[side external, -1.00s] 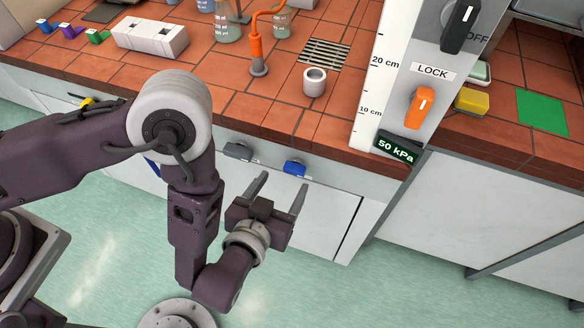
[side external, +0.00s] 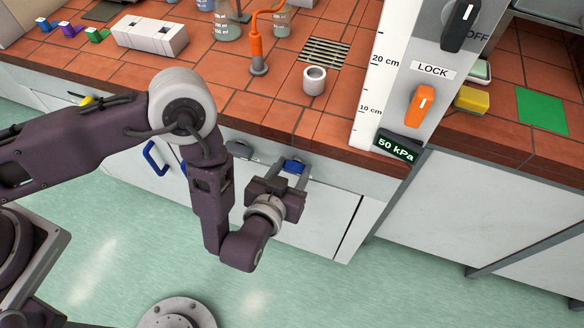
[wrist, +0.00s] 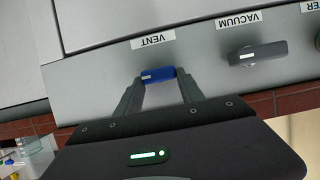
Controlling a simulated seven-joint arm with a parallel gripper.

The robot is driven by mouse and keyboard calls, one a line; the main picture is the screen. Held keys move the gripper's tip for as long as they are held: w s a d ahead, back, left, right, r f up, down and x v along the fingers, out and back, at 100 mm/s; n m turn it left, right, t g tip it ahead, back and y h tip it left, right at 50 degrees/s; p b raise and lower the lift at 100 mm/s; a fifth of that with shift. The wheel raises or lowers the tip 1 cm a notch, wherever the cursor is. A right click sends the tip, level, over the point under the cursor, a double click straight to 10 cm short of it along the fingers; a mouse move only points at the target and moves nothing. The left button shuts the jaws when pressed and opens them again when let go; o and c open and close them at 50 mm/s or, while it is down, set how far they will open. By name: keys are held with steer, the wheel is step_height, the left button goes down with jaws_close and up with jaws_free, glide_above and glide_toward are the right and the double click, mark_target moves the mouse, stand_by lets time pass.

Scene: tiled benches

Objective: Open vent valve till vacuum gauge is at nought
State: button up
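The vent valve handle is blue (wrist: 160,75), on the grey front panel under the VENT label, which reads upside down in the wrist view. It also shows below the bench edge in the side view (side external: 292,166). My gripper (wrist: 161,85) is open, with one finger at each end of the blue handle. The fingers overlap the handle's ends in view, and I cannot tell whether they touch it. The handle lies along the panel, its white mark towards the left in the wrist view. The gauge display (side external: 396,147) reads 50 kPa.
A grey handle (wrist: 258,53) labelled VACUUM sits beside the vent handle. An orange LOCK knob (side external: 420,105) and a black knob (side external: 461,25) are on the upright panel. A white cup (side external: 314,80) stands on the tiled bench above. The floor in front is clear.

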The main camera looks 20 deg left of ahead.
steer(key=c, duration=0.3)
